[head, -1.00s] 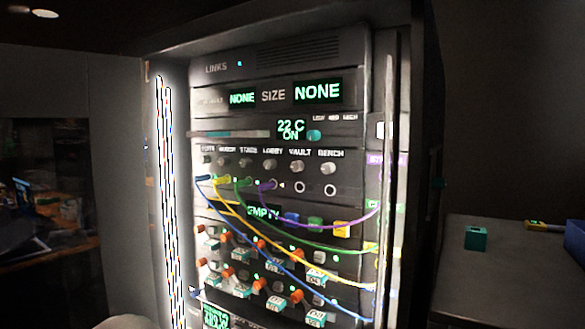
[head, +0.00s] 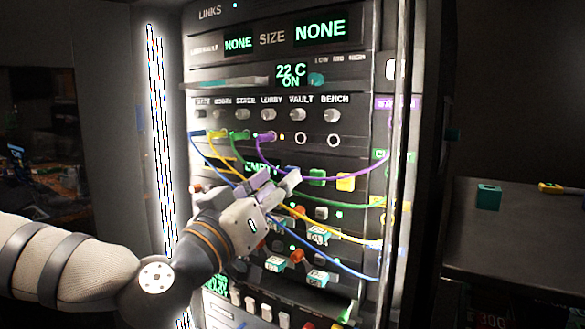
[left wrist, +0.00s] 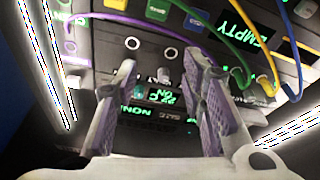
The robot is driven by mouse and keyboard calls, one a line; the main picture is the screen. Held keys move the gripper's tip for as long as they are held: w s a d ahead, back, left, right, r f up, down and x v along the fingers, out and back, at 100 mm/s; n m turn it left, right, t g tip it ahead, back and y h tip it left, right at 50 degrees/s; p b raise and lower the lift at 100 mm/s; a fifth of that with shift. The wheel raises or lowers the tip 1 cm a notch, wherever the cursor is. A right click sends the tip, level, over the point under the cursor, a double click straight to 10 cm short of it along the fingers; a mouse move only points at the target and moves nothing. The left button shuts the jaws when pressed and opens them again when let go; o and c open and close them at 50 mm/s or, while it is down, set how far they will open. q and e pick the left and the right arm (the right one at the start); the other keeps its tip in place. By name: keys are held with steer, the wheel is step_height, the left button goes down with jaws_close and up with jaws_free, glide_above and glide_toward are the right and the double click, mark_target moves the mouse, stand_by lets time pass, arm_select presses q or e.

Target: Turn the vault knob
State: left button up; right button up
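The vault knob (head: 301,115) is a small light-grey knob below the VAULT label in a row of similar knobs on the rack panel. My left gripper (head: 277,182) is in front of the panel, below and left of the vault knob and apart from it. Its fingers are spread with nothing between them. In the left wrist view the panel appears upside down. There my open left gripper (left wrist: 161,75) frames a grey knob (left wrist: 163,76), which appears to be the vault knob, farther off. My right gripper is not in view.
Purple, green, yellow and blue cables (head: 318,178) hang across the panel near my left gripper. Empty round sockets (head: 301,139) sit below the knobs. The open rack door (head: 398,130) stands at the right. A dark table with a teal block (head: 488,196) lies beyond it.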

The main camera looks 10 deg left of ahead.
arm_select(q)
steer(key=t, duration=0.2)
glide_toward(295, 114)
steer(key=shift+y, duration=0.3)
steer(key=x, duration=0.8)
steer(key=shift+w+d+r, duration=0.1)
steer(key=shift+w+r, duration=0.05)
jaws_close()
